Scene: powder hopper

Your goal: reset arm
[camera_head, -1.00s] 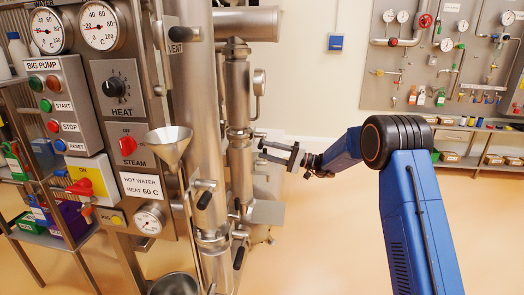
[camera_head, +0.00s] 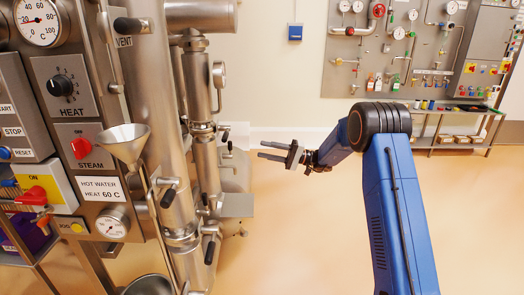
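My gripper (camera_head: 272,150) is at the end of my blue arm, near the middle of the head camera view. Its two fingers point left and stand apart, with nothing visible between them. It is in front of the pale wall, to the right of the steel pipes, and appears clear of them. The powder hopper, a steel funnel (camera_head: 125,143), stands at the left in front of the control panel, well apart from my gripper.
The machine's panel has a heat dial (camera_head: 63,86), a red steam knob (camera_head: 81,148) and a red-handled switch (camera_head: 32,196). A steel shelf ledge (camera_head: 237,205) juts out below my gripper. A bench (camera_head: 455,144) stands at the back right. The orange floor (camera_head: 310,245) is open.

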